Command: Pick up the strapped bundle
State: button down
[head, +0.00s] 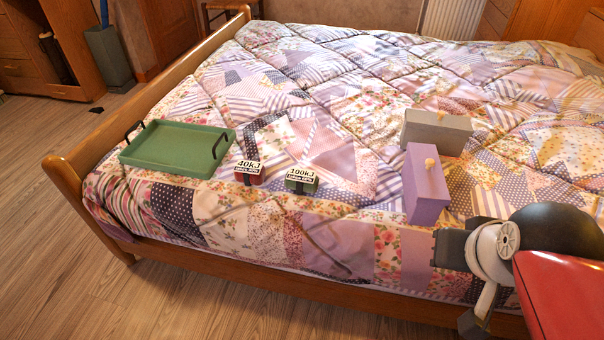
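I cannot make out a clearly strapped bundle. Two small labelled blocks stand on the quilt: a dark red one (249,179) marked "40kJ" and a dark green one (301,186) marked "100kJ". Both have dark parts at their sides, too small to tell whether these are straps. The end of my arm, with my gripper (452,249), is at the lower right over the bed's near edge. It is well to the right of both blocks and just below the purple box. Its fingers do not show clearly, and I see nothing held.
A green tray (166,165) with black handles lies left of the blocks. A purple box (424,194) with a pale knob stands close to a grey box (437,138). The wooden bed frame (66,181) edges the quilt. The quilt's far middle is clear.

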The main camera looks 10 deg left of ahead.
aim_at(300, 180)
jog(key=i+u, duration=0.15)
jog(key=u, duration=0.25)
jog(key=i+u, duration=0.15)
jog(key=u, duration=0.25)
jog(key=i+l+u, duration=0.1)
jog(key=u, duration=0.3)
